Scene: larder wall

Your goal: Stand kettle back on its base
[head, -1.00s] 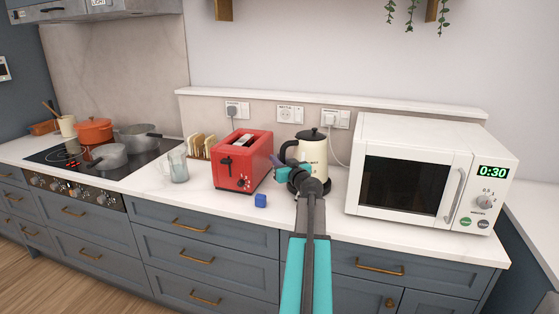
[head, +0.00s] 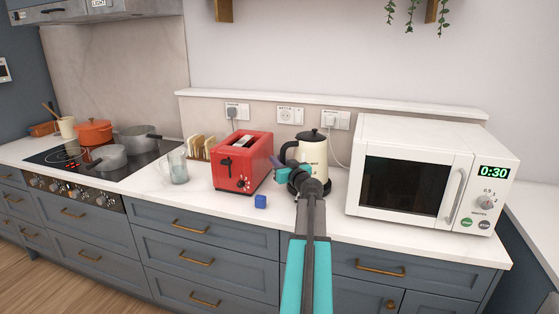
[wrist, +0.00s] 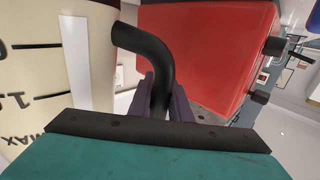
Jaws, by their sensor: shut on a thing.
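The cream kettle (head: 314,152) with a black lid and black handle stands about upright between the red toaster and the microwave in the head view. My gripper (head: 281,168) is at its left side, shut on the black handle. In the wrist view the curved handle (wrist: 148,45) passes between the fingers (wrist: 164,97), and the cream body with level marks (wrist: 85,60) fills the left. A dark round edge below the kettle (head: 293,187) may be its base. My arm hides most of that area, so I cannot tell whether kettle and base touch.
The red toaster (head: 243,162) is close to the left of the gripper. The white microwave (head: 424,185) stands to the right. A glass jug (head: 177,166) and toast rack (head: 200,147) are farther left.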

